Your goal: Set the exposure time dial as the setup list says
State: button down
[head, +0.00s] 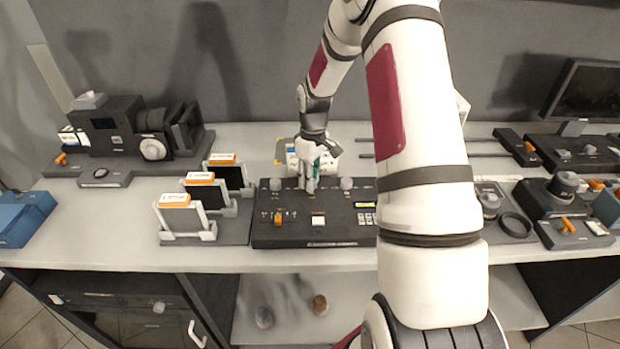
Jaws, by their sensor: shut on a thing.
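A black control panel (300,237) lies on the bench in the head view. Along its back edge stand a left grey dial (275,184) and a right grey dial (346,183). My gripper (311,188) points down between these two, at the panel's back edge. It is shut on what seems to be a middle dial, which the fingers mostly hide. The dial's pointer and scale cannot be read. The panel also has an orange switch (278,219), a pale square button (318,220) and a small lit yellow-green display (366,205). No setup list is readable.
Upright holders with orange-topped plates (200,178) stand left of the panel. A camera-like device (150,140) is at the back left. My arm hides the panel's right end. The bench's front strip is clear.

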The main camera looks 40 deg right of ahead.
jog(key=m+b, duration=0.1)
jog(key=m, duration=0.3)
jog(key=shift+m, duration=0.3)
jog(key=m, duration=0.4)
jog(key=shift+b, duration=0.35)
jog(key=shift+m, duration=0.3)
jog(key=c, duration=1.3)
grip_release()
jog(key=shift+s+d+r, duration=0.1)
jog(key=shift+d+r, duration=0.1)
jog(key=shift+r, duration=2.8)
jog(key=shift+s+d+r, duration=0.1)
jog(key=shift+d+r, duration=0.05)
jog(key=shift+r, duration=2.85)
